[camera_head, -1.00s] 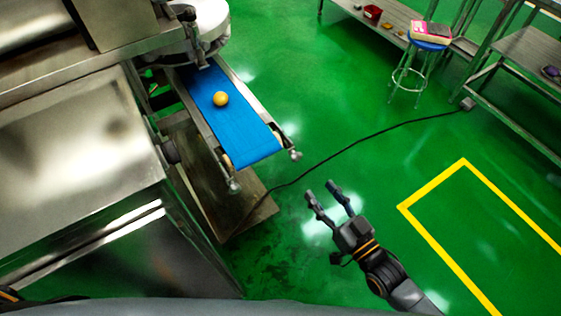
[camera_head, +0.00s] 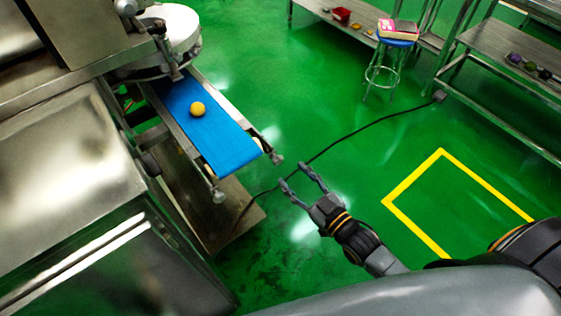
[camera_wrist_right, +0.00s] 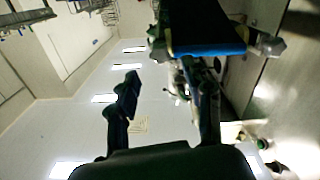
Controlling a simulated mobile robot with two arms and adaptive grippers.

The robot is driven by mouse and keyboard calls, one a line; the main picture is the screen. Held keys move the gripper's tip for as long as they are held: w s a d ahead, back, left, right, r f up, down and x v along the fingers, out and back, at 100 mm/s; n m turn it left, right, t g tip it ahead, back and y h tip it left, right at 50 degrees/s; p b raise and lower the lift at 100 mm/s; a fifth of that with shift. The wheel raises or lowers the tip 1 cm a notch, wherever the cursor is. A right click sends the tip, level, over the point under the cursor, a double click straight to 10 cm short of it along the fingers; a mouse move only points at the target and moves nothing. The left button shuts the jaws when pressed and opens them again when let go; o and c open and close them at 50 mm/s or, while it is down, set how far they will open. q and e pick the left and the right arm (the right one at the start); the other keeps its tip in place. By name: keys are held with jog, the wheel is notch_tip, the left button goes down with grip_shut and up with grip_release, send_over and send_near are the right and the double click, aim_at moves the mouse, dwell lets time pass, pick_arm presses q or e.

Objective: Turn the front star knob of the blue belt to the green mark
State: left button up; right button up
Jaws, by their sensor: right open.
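The blue belt (camera_head: 215,140) slopes down from the machine. Two grey star knobs sit at its lower end, one at the right corner (camera_head: 277,158) and one at the left corner (camera_head: 218,196). I cannot tell for certain which is the front one, and I cannot make out a green mark. My right gripper (camera_head: 294,177) is open and empty, just beyond the right corner knob and apart from it. In the right wrist view the belt (camera_wrist_right: 208,49) and a knob (camera_wrist_right: 270,45) show above the open fingers. My left gripper is not in view.
A yellow-orange ball (camera_head: 198,109) lies on the belt. The steel machine body (camera_head: 60,180) fills the left side. A black cable (camera_head: 360,128) crosses the green floor. A blue stool (camera_head: 394,42) and steel tables (camera_head: 520,72) stand farther back. Floor around the right gripper is open.

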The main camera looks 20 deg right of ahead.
aim_at(280, 161)
jog(key=x, duration=0.6)
jog(key=shift+c, duration=0.4)
grip_shut()
